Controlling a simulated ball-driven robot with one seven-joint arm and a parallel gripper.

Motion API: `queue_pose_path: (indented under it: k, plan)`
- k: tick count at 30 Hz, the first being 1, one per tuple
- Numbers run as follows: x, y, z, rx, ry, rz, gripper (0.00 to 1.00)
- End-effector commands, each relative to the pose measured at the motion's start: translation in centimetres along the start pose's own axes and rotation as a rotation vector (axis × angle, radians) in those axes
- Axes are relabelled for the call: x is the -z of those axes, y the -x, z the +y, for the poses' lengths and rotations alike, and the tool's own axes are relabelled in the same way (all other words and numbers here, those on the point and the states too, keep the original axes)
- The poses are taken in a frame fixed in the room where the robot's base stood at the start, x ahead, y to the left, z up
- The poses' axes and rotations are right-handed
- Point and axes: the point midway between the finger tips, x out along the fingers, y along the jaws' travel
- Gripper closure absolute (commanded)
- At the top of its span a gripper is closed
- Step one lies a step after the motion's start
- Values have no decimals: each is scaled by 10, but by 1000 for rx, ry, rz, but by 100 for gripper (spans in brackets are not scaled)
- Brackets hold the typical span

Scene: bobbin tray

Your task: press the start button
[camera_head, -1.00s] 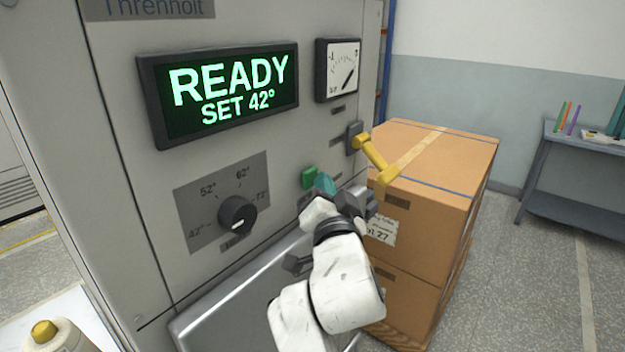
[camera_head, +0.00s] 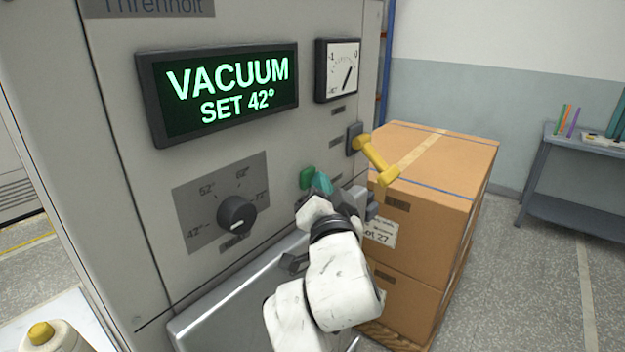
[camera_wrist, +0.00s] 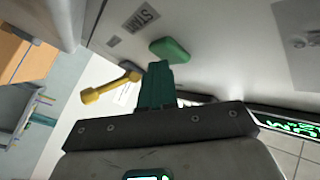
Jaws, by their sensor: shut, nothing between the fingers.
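The green start button (camera_head: 307,177) sits on the machine's front panel, right of the dial. It also shows in the wrist view (camera_wrist: 170,50), just beyond the fingertips. My gripper (camera_head: 322,185) is shut and empty, with its teal fingers together at the lower right of the button. In the wrist view the fingertips (camera_wrist: 158,68) overlap the view close to the button's edge; I cannot tell whether they touch it. The display (camera_head: 228,92) reads "VACUUM SET 42°".
A yellow-handled lever (camera_head: 376,160) stands out to the right of the button. A gauge (camera_head: 338,70) is above. Stacked cardboard boxes (camera_head: 440,170) stand right of the machine. A yellow-topped bobbin (camera_head: 42,333) is at lower left.

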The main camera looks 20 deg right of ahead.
Motion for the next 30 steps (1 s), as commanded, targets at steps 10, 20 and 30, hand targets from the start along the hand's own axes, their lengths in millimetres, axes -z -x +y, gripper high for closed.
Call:
queue_pose_path:
  k: [10, 20, 30]
  plan:
    - [7, 11, 7, 1, 0, -1, 100]
    - [8, 12, 8, 1, 0, -1, 100]
    - [21, 28, 20, -1, 1, 0, 100]
